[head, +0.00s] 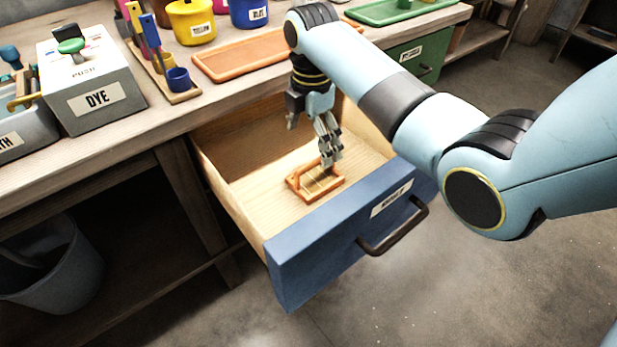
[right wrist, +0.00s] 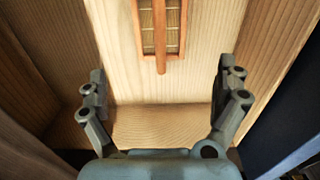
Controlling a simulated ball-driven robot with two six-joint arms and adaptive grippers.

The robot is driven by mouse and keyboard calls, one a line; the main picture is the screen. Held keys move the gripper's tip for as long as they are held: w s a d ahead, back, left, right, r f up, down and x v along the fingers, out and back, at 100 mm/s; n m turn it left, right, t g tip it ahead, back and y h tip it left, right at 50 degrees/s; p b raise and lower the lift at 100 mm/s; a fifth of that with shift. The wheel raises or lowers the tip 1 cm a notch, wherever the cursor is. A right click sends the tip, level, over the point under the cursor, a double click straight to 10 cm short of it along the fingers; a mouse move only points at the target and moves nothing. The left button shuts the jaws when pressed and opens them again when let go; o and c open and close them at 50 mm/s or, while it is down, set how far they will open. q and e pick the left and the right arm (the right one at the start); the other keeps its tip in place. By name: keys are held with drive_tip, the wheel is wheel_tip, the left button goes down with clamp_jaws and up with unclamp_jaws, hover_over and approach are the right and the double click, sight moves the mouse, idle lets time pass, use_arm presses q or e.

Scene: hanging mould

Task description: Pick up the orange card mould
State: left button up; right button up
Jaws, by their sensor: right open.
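The orange card mould (head: 318,182) lies in the open drawer, on its pale wooden floor near the front panel. It has an orange frame, a tan slatted middle and an orange handle bar standing above it. In the right wrist view the mould (right wrist: 174,40) is at the top centre, cut off by the frame edge. My right gripper (head: 310,142) points down inside the drawer, just above and behind the mould. My left gripper is out of view.
The blue drawer front (head: 345,240) has a dark handle (head: 395,230), and the drawer walls surround my right gripper closely. The bench top above holds a DYE box (head: 90,90), an orange tray (head: 240,58) and coloured pots. A grey bin (head: 50,265) stands below.

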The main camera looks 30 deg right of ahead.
drive_tip(key=shift+w+f, duration=0.1)
drive_tip(key=shift+f, duration=0.6)
drive_tip(key=b, duration=0.2)
hover_over(311, 183)
wheel_tip(311, 183, down, 5)
drive_tip(key=shift+w+f, duration=0.1)
drive_tip(key=shift+w, duration=0.05)
drive_tip(key=f+b, duration=0.2)
drive_tip(key=f, duration=0.3)
drive_tip(key=shift+s, duration=0.2)
drive_tip(key=shift+r, duration=0.1)
drive_tip(key=c, duration=1.1)
drive_tip(key=shift+c, duration=0.2)
